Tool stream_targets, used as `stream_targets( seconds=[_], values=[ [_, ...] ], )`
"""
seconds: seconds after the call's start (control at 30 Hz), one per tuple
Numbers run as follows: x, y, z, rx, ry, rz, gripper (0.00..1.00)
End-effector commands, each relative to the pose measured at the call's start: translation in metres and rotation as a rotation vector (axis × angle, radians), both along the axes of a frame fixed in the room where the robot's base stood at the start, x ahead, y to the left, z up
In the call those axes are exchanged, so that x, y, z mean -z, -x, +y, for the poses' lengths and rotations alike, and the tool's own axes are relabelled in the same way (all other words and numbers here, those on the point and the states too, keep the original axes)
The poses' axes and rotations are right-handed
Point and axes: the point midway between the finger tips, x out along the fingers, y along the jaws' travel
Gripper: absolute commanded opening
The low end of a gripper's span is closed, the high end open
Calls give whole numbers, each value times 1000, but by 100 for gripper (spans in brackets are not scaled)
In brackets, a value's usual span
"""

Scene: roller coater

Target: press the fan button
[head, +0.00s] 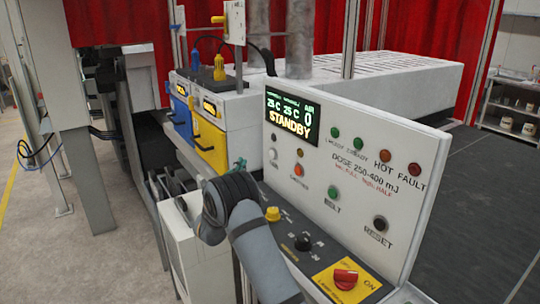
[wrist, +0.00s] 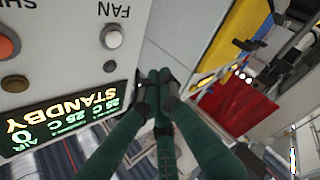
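The white fan button (head: 273,155) sits on the sloped white control panel (head: 400,130), below the left end of the display. It also shows in the wrist view (wrist: 112,37) beside the upside-down word FAN. My gripper (wrist: 158,83) has dark green fingers drawn together at the tips, with nothing seen between them. In the wrist view the tips are beside the panel's edge, below and right of the fan button, and appear apart from it. In the head view my gripper (head: 240,164) is left of the button and mostly hidden behind my wrist.
The lit display (head: 290,118) reads STANDBY. An orange shutter button (head: 298,170), a green button (head: 332,192) and a dark reset button (head: 380,223) share the panel. Below are a yellow knob (head: 272,214) and a red lamp-power switch (head: 346,277). Yellow and blue boxes stand behind.

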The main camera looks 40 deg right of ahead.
Motion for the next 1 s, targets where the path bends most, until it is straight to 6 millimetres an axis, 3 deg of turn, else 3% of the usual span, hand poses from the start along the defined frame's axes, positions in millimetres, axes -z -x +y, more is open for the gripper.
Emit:
stream_targets(
  seconds=[0.5,0.7,1.0],
  values=[
    [1,9,-64,1,-1,-2,0],
    [1,11,-79,2,-2,0,0],
    [0,11,-83,-1,0,-1,0]
  ],
)
